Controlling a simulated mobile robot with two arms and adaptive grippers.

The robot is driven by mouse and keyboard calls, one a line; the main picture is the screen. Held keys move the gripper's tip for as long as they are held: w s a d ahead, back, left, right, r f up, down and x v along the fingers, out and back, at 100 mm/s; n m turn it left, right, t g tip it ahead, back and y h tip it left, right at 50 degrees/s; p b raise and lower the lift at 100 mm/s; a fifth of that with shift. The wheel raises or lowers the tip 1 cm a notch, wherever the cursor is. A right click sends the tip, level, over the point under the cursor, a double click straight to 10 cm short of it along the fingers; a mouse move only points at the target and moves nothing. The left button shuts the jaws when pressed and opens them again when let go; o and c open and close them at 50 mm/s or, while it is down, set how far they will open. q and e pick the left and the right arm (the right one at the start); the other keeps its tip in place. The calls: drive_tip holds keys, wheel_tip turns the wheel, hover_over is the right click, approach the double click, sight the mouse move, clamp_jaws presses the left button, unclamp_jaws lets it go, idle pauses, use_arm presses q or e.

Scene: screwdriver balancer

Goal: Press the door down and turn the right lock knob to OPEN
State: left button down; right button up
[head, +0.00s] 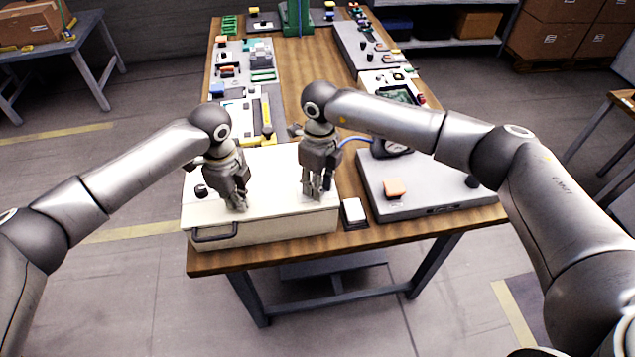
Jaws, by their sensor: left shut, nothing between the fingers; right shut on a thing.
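A cream box with a flat lid-like door (275,213) on top stands at the table's near left corner. It has a dark handle (214,236) on its front. A black knob (201,191) shows on the left of the door. My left gripper (240,207) is shut and empty, its tips down at the door's surface left of the middle. My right gripper (317,194) points down at the door's right side and is shut on the right lock knob, which its fingers hide. The knob's markings and direction cannot be made out.
A grey panel (430,190) with an orange block (395,187) lies right of the box. A small white-topped pad (353,211) sits between them. Other boards and parts fill both far sides of the wooden table (292,80), whose middle strip is clear.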

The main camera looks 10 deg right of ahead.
use_arm(q)
drive_tip(key=shift+s+f, duration=0.1)
drive_tip(key=shift+f, duration=0.1)
use_arm(e)
drive_tip(key=n, duration=0.5)
drive_tip(key=shift+a+n, duration=0.15)
drive_tip(key=shift+n, duration=0.15)
drive_tip(key=n, duration=0.5)
use_arm(q)
drive_tip(key=shift+d, duration=0.1)
use_arm(e)
drive_tip(key=shift+a+n, duration=0.1)
drive_tip(key=shift+n, duration=0.2)
drive_tip(key=o, duration=1.1)
drive_tip(key=shift+s, duration=0.1)
drive_tip(key=shift+c, duration=0.2)
wheel_tip(320, 180, up, 12)
drive_tip(key=shift+w, duration=0.35)
